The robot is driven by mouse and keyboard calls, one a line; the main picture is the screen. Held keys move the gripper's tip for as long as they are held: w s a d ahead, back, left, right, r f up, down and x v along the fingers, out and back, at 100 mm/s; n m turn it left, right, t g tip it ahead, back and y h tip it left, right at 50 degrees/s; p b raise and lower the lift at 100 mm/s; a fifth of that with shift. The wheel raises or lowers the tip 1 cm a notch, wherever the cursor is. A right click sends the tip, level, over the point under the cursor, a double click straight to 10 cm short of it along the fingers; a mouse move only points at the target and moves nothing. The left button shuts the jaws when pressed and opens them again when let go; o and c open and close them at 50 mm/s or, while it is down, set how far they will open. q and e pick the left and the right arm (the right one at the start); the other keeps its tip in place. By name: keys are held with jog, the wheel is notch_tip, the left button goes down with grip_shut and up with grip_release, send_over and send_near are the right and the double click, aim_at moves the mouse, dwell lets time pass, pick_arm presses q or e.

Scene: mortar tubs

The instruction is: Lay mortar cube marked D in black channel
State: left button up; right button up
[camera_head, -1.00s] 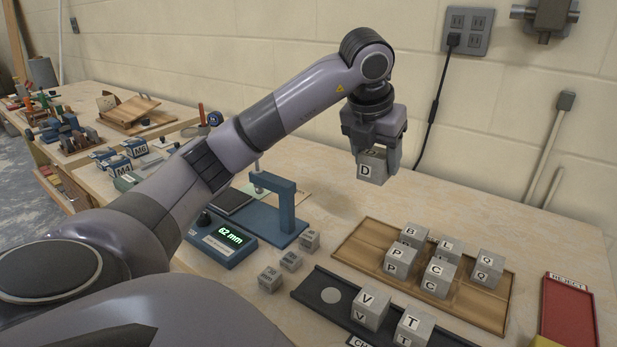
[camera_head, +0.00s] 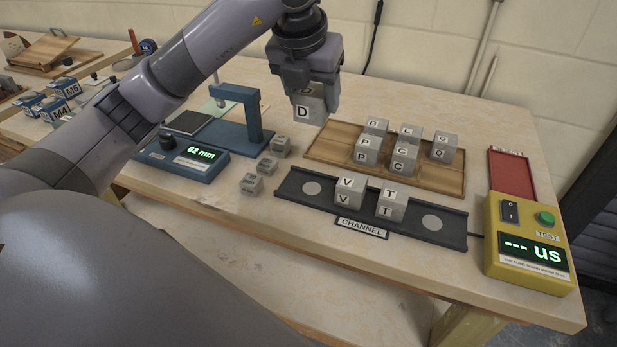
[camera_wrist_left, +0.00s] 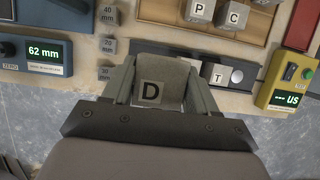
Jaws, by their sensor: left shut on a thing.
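My left gripper (camera_head: 311,92) is shut on the grey mortar cube marked D (camera_head: 305,109) and holds it in the air, left of and above the wooden tray's back corner in the head view. The D cube also fills the jaws in the left wrist view (camera_wrist_left: 160,88). The black channel (camera_head: 293,188), labelled CHANNEL, lies at the front of the table. Cube V (camera_head: 349,191) and cube T (camera_head: 392,203) stand side by side in its middle. A pale round disc shows at each end of the channel. My right gripper is in no view.
A wooden tray (camera_head: 328,143) behind the channel holds several lettered cubes. A yellow tester (camera_head: 507,270) and a red reject tray (camera_head: 511,173) are at right. Small spacer blocks (camera_head: 266,165), a blue gauge with a 62 mm display (camera_head: 181,163) and its stand (camera_head: 254,119) are at left.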

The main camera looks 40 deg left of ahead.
pick_arm(q)
notch_tip(320, 180, down, 17)
jog(key=shift+r, duration=0.2)
dwell(0.3)
jog(key=shift+f, duration=0.2)
jog(key=o, duration=1.2)
jog(key=shift+o, duration=0.2)
jog(key=shift+r, duration=0.1)
jog(key=shift+r, duration=0.1)
